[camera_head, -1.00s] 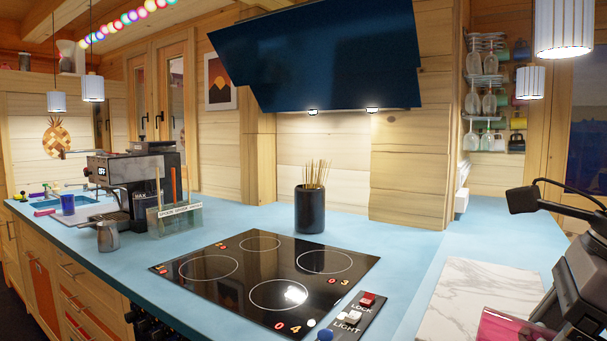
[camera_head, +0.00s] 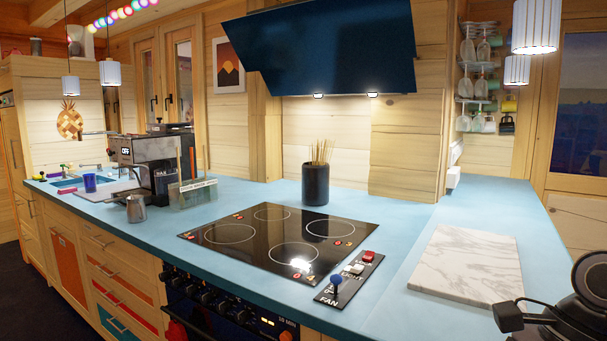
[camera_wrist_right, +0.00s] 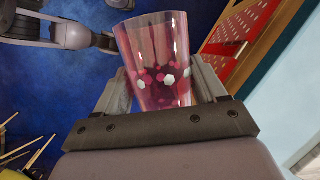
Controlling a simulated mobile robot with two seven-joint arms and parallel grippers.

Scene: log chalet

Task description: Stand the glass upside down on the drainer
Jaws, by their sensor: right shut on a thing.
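The glass (camera_wrist_right: 155,40), clear pink with white and dark pink dots, is between the fingers of my right gripper (camera_wrist_right: 162,82) in the right wrist view. The gripper is shut on it; the glass's wide end points away from the palm. In the head view the glass is out of sight; only dark parts of my right arm show at the lower right. A pale flat panel (camera_head: 108,193) lies by the blue sink (camera_head: 66,183) at the far left; I cannot tell whether it is the drainer. My left gripper is not in view.
A blue cup (camera_head: 89,183) stands by the sink. A coffee machine (camera_head: 150,160), metal jug (camera_head: 136,208) and clear holder (camera_head: 193,193) stand left of the black hob (camera_head: 275,238). A dark pot of sticks (camera_head: 315,184) is behind it; a marble board (camera_head: 467,262) is right.

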